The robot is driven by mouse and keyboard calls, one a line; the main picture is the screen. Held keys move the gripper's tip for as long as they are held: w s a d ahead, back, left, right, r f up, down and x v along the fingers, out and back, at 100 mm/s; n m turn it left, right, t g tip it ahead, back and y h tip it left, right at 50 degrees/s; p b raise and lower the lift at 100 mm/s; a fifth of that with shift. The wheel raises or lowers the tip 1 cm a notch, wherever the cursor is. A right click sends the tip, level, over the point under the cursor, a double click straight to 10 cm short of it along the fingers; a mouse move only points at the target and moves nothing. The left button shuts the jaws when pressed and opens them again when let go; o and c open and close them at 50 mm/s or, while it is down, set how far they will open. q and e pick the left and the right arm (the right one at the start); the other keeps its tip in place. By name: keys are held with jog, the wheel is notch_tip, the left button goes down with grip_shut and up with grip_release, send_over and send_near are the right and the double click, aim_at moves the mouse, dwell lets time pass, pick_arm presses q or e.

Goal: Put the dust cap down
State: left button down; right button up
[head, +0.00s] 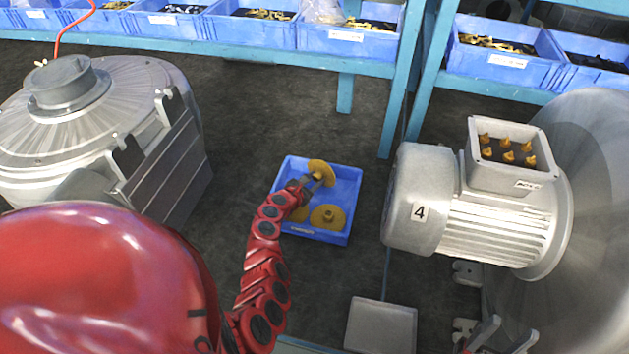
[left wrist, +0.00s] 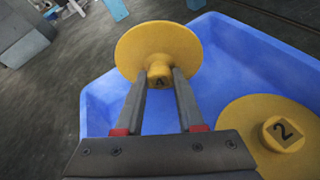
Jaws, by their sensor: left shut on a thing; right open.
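My left gripper (head: 312,181) is shut on the knob of a yellow round dust cap (head: 321,170). In the left wrist view this dust cap (left wrist: 160,48) is tilted between the fingertips (left wrist: 160,78), with a dark mark on its knob that I cannot read surely. The cap is over the far part of a blue tray (head: 345,184); whether it touches the tray is unclear. Another yellow cap (head: 328,217) lies in the tray; its knob reads 2 in the left wrist view (left wrist: 285,133). A further yellow piece is partly hidden behind my left arm. My right gripper (head: 492,338) is open at the bottom right.
A grey motor (head: 420,211) labelled 4, with an open terminal box (head: 508,165) of brass-coloured posts, stands right of the tray. A large grey blower (head: 100,115) stands left. A grey flat box (head: 381,326) is in front. Blue shelves with bins (head: 345,38) run behind; dark floor surrounds the tray.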

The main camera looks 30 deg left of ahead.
pick_arm(q)
jog(key=shift+f+b, duration=0.35)
jog(key=shift+f, duration=0.1)
jog(key=c, duration=0.5)
grip_release()
jog(key=shift+r, duration=0.1)
jog(key=shift+d, duration=0.1)
jog(key=shift+r+p, duration=0.5)
jog(key=shift+p, duration=0.05)
jog(key=shift+s, duration=0.25)
jog(key=b+v, duration=0.2)
jog(key=v, duration=0.9)
jog(key=shift+s, duration=0.2)
